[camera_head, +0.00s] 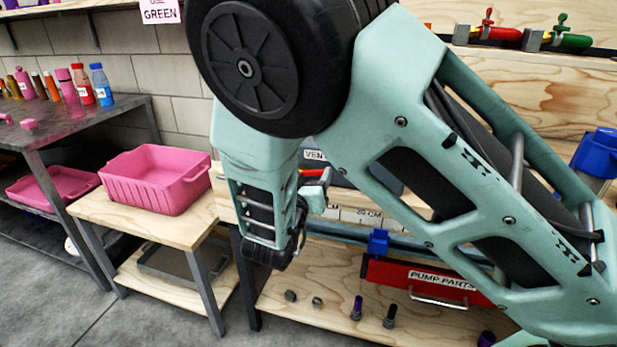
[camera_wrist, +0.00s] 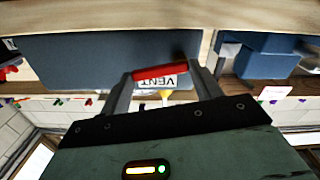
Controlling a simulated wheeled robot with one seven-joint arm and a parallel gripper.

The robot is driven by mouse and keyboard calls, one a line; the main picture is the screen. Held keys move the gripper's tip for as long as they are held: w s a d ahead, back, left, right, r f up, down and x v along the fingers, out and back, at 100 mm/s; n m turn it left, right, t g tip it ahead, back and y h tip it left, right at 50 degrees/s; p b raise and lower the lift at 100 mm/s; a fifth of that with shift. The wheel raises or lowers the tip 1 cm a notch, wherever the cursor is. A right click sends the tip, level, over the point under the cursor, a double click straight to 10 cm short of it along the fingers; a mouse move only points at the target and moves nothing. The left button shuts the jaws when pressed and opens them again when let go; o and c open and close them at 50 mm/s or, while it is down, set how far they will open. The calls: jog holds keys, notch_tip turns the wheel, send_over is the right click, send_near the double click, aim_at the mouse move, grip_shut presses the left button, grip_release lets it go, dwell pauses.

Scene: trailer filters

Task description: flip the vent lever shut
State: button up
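The vent lever shows as a red handle (camera_wrist: 160,72) in the wrist view, in front of the dark blue-grey vent box with its VENT label (camera_wrist: 158,82), which appears upside down. In the head view the red handle (camera_head: 313,172) shows just below the VENT label (camera_head: 316,155), partly hidden by my arm. My gripper (camera_wrist: 161,70) is open, with one finger near each end of the handle. I cannot tell whether either finger touches it. A small yellow part (camera_wrist: 166,95) shows below the handle. In the head view my gripper (camera_head: 321,188) is close to the box front.
A pink bin (camera_head: 155,180) stands on a low wooden table at left. A red PUMP PARTS box (camera_head: 425,282) and loose bolts (camera_head: 356,308) are on the lower shelf. A blue box (camera_wrist: 268,58) is beside the vent box in the wrist view. My arm hides much of the bench.

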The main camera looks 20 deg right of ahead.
jog(key=shift+c, duration=0.7)
jog(key=m, duration=0.1)
jog(key=m+b, duration=0.1)
jog(key=shift+f+m, duration=0.3)
jog(key=shift+m, duration=0.1)
jog(key=o, duration=1)
jog(key=shift+s, duration=0.1)
jog(key=v, duration=1.7)
jog(key=shift+s, duration=0.15)
